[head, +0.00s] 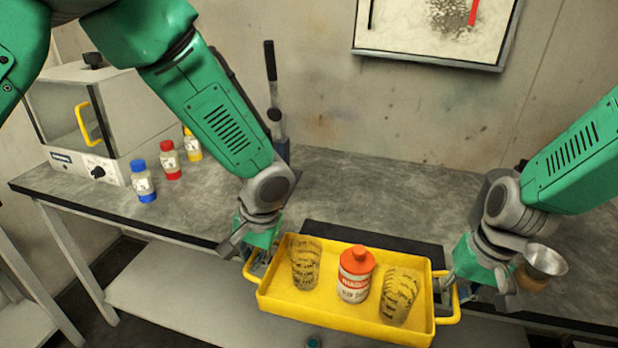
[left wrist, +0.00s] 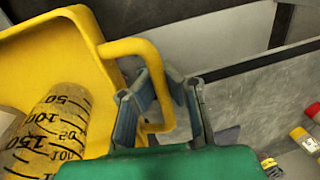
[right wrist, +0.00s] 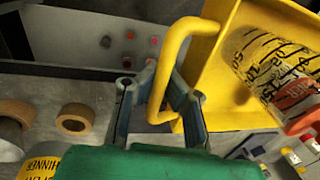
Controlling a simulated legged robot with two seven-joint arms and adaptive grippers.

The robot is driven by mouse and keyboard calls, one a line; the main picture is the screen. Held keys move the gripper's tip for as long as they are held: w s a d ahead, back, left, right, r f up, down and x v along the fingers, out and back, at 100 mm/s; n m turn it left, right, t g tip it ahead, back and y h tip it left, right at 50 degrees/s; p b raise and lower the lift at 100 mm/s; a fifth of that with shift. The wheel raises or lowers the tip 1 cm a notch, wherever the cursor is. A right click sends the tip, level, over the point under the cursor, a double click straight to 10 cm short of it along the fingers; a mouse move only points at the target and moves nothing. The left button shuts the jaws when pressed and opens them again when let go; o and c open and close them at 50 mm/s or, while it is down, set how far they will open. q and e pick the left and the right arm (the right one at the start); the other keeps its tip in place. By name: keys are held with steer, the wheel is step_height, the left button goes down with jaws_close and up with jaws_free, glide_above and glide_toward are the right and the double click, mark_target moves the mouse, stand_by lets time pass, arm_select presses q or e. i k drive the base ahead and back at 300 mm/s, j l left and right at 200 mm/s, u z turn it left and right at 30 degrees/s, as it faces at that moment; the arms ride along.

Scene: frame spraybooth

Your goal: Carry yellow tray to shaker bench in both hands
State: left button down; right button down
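The yellow tray (head: 345,318) is level in front of the bench's near edge, with nothing visible supporting it from below. It carries two clear cups with black markings (head: 305,262) (head: 398,295) and an orange-capped can (head: 355,275) between them, all upright. My left gripper (head: 255,262) is at the tray's left handle; in the left wrist view its fingers (left wrist: 160,85) close around that handle. My right gripper (head: 462,285) is at the right handle; in the right wrist view its fingers (right wrist: 155,90) sit on both sides of the handle bar. The tray's underside is hidden.
The grey bench (head: 400,195) runs along the wall, with a dark mat (head: 370,240) behind the tray. A white machine with a yellow handle (head: 85,120) and bottles (head: 143,182) stand at left. A metal cup (head: 545,262) and tape roll (right wrist: 75,119) are near my right gripper.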

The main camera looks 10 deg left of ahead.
mark_target(372, 205)
steer(key=i, duration=1.15)
